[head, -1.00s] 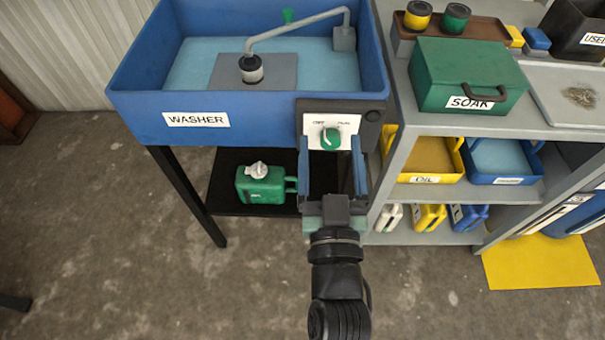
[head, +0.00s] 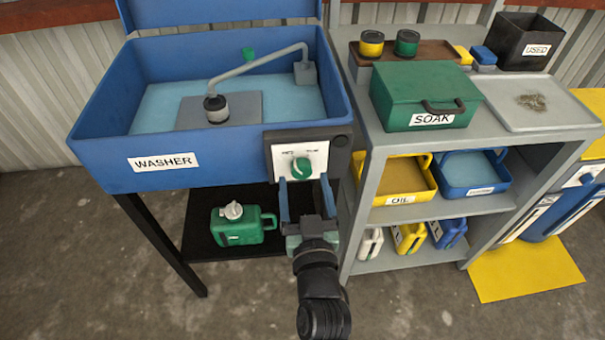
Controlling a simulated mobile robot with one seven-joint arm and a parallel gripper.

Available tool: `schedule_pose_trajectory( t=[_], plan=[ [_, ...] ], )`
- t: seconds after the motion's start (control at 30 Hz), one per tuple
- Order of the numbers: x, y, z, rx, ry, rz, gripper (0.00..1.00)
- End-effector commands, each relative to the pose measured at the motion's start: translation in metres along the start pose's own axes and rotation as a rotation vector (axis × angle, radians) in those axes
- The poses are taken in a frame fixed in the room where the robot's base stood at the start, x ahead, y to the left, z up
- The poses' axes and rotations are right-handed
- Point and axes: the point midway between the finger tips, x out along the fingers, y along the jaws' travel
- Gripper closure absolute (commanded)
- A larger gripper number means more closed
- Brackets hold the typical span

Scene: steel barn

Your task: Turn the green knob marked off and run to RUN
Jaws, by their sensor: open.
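The green knob (head: 302,168) sits on a white plate (head: 317,157) in a dark control box (head: 342,150) on the front right of the blue washer (head: 110,172). Small print stands at the plate's upper left and upper right, too small to read surely. The knob's grip looks tilted, but I cannot tell its exact setting. My gripper (head: 305,183) is open, with its two blue fingers pointing at the box just below the knob. The fingers look apart from the knob, one toward each side of it. No finger covers the knob.
A green jug (head: 243,225) stands on the black shelf (head: 197,240) under the washer. Right of the washer, a grey shelf unit (head: 375,155) holds a green SOAK box (head: 425,95), a yellow OIL tray (head: 405,200) and a blue tray (head: 473,190). The concrete floor in front is clear.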

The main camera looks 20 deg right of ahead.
Motion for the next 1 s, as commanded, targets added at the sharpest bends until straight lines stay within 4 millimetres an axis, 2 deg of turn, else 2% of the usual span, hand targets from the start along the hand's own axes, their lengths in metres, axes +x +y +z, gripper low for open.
schedule_pose_trajectory(
  t=[0.2,0.6,1.0],
  plan=[
    [0.022,0.000,-0.001,0.001,0.000,-0.001,0.21],
    [0.027,0.000,0.000,0.000,0.000,0.000,0.23],
    [0.027,0.000,0.000,0.000,0.000,-0.001,0.95]
  ],
)
